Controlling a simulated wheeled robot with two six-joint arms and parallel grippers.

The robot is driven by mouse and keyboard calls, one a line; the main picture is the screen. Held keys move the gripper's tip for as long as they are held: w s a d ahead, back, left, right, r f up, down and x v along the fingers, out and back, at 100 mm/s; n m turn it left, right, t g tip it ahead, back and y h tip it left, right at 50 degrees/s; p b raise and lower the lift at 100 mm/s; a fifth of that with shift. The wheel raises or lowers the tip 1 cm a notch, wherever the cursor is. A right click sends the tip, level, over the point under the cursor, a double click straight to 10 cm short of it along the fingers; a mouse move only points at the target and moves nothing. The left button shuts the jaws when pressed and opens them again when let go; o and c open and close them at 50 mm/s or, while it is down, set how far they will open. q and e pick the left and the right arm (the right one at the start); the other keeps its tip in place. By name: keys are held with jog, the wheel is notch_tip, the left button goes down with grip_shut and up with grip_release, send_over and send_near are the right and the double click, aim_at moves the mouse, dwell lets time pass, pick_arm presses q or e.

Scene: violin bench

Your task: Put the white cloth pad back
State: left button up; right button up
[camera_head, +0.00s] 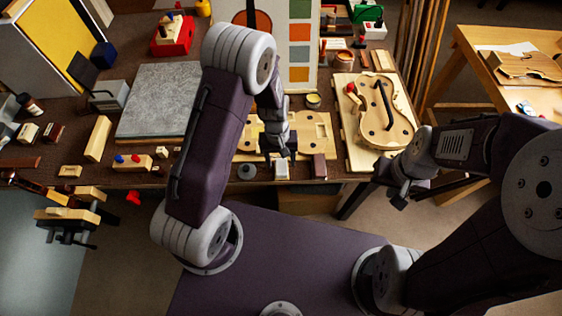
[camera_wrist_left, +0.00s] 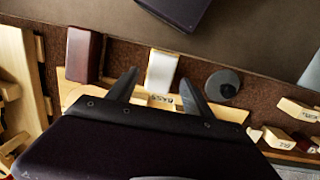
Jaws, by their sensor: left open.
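The white cloth pad (camera_head: 281,171) is a small pale block near the bench's front edge, between a round grey disc (camera_head: 247,171) and a dark red block (camera_head: 319,166). In the left wrist view the white pad (camera_wrist_left: 162,72) shows beyond my fingertips, with a wooden edge along one side. My left gripper (camera_head: 279,154) is over the front of the bench, just behind the pad. In the left wrist view its two fingers (camera_wrist_left: 158,84) are spread, with nothing seen held between them. My right gripper (camera_head: 396,192) hangs off the bench's front right; its jaws are too unclear to read.
A wooden plate with holes (camera_head: 312,127) lies under and behind my left gripper. A violin body (camera_head: 384,115) lies on a pale board at right. A grey slab (camera_head: 158,95) and several wooden blocks fill the left side. Brown bench surface shows around the pad.

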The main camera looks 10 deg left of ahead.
aim_at(279, 163)
pick_arm(q)
notch_tip(279, 163, up, 11)
jog(key=a, duration=0.1)
jog(key=s+a+r+m+t, duration=0.2)
jog(key=s+a+r+m, duration=0.1)
jog(key=s+a, duration=0.3)
jog(key=shift+s+r+y+p, duration=0.4)
jog(key=shift+s+r+p, duration=0.05)
jog(key=shift+s, duration=0.8)
jog(key=shift+s, duration=0.15)
